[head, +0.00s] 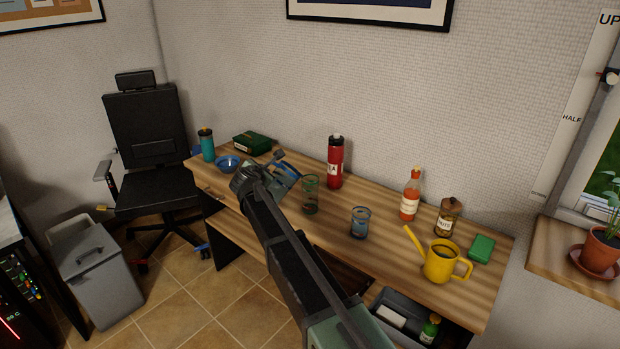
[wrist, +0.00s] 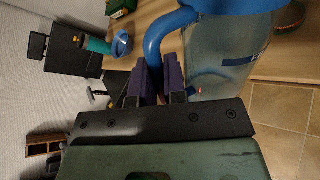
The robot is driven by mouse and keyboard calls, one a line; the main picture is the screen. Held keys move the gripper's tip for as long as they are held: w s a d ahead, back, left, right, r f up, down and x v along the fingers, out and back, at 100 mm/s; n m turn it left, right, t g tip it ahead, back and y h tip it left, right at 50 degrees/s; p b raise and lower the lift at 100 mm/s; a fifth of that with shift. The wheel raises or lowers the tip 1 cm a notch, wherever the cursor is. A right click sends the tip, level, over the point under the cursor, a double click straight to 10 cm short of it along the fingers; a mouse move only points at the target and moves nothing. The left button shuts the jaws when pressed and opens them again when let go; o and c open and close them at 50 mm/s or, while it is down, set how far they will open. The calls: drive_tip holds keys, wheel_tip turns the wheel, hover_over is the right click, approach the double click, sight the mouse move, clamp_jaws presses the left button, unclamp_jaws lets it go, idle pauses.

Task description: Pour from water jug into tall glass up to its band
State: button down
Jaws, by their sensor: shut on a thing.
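My gripper (head: 270,172) is shut on the blue handle of the water jug (head: 288,174). In the wrist view the purple fingers of my gripper (wrist: 158,78) clamp the handle, and the clear body of the water jug (wrist: 222,68) with its blue trim is beside them. The jug appears tilted; my arm hides part of it in the head view. The tall glass (head: 311,193), clear with a greenish band, stands upright on the desk just right of the jug. I see no stream of water, and cannot make out the level in the glass.
A shorter blue-banded glass (head: 360,222) stands to the right on the desk (head: 325,235). A red flask (head: 335,165) is behind the tall glass. A blue bowl (head: 228,163) and teal tumbler (head: 207,145) are at left. A sauce bottle (head: 410,196) and yellow watering can (head: 440,262) are at right.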

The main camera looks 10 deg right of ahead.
drive_tip(key=shift+w+d+r+m+g+y+p, duration=0.15)
drive_tip(key=shift+d+r+m+y+p, duration=0.15)
drive_tip(key=shift+r+p, duration=0.35)
drive_tip(key=shift+s+d+r+m+g+y+p, duration=0.15)
drive_tip(key=shift+d+r+m+p, duration=0.2)
drive_tip(key=shift+p, duration=0.5)
drive_tip(key=shift+w+d+r+m+g+y+p, duration=0.15)
drive_tip(key=shift+d+r+y+p, duration=0.1)
drive_tip(key=shift+r+p, duration=0.4)
idle(0.9)
drive_tip(key=shift+w+d+r+m+y+p, duration=0.1)
drive_tip(key=shift+d+r+m+y+p, duration=0.65)
drive_tip(key=shift+p, duration=0.7)
idle(3.3)
drive_tip(key=shift+a+n, duration=0.15)
drive_tip(key=shift+n, duration=0.1)
